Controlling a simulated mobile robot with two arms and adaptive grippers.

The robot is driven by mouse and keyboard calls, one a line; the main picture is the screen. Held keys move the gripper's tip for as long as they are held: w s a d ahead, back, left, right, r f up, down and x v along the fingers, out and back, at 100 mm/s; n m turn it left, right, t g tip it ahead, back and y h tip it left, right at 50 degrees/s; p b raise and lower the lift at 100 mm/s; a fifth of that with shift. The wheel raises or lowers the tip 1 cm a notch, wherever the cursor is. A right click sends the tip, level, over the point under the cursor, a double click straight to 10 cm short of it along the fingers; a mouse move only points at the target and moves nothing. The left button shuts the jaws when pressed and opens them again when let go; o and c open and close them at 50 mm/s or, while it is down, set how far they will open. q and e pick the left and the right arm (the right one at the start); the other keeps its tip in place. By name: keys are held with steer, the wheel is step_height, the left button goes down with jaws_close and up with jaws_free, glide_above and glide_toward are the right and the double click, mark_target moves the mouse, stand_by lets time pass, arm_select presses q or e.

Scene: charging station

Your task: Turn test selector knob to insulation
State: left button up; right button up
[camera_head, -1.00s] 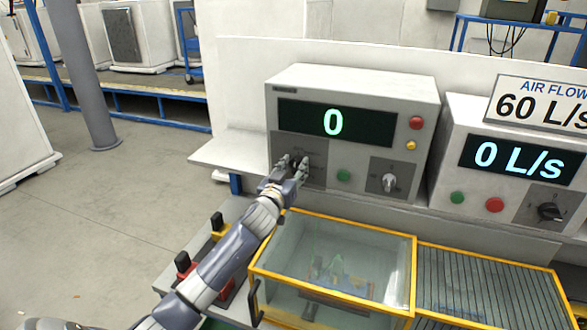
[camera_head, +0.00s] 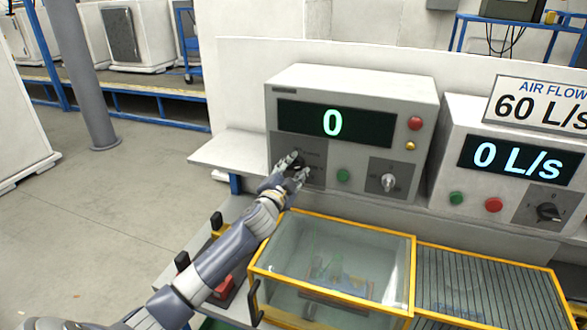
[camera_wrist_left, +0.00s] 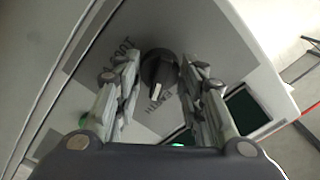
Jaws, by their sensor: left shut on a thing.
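The test selector knob (camera_wrist_left: 157,70) is black with a white pointer mark, on a dark grey panel (camera_wrist_left: 205,45) of the left instrument. In the left wrist view the knob sits between the two fingers of my left gripper (camera_wrist_left: 160,72), and the pointer aims toward the bottom of the picture, near a label that seems to read "EARTH". Other lettering beside it is partly hidden by a finger. In the head view my left gripper (camera_head: 299,165) is at the panel, shut on the knob, and mostly hides it. My right gripper is not in view.
The instrument's display (camera_head: 334,122) reads 0. A green button (camera_head: 343,175) and another knob (camera_head: 388,182) are to the right. The air flow unit (camera_head: 520,160) stands at the right.

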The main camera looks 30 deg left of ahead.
arm_select(q)
steer(key=m, duration=0.6)
steer(key=shift+m+p, duration=0.3)
steer(key=shift+m, duration=0.4)
steer(key=o, duration=1)
steer(key=shift+o, duration=0.2)
steer(key=v, duration=1.2)
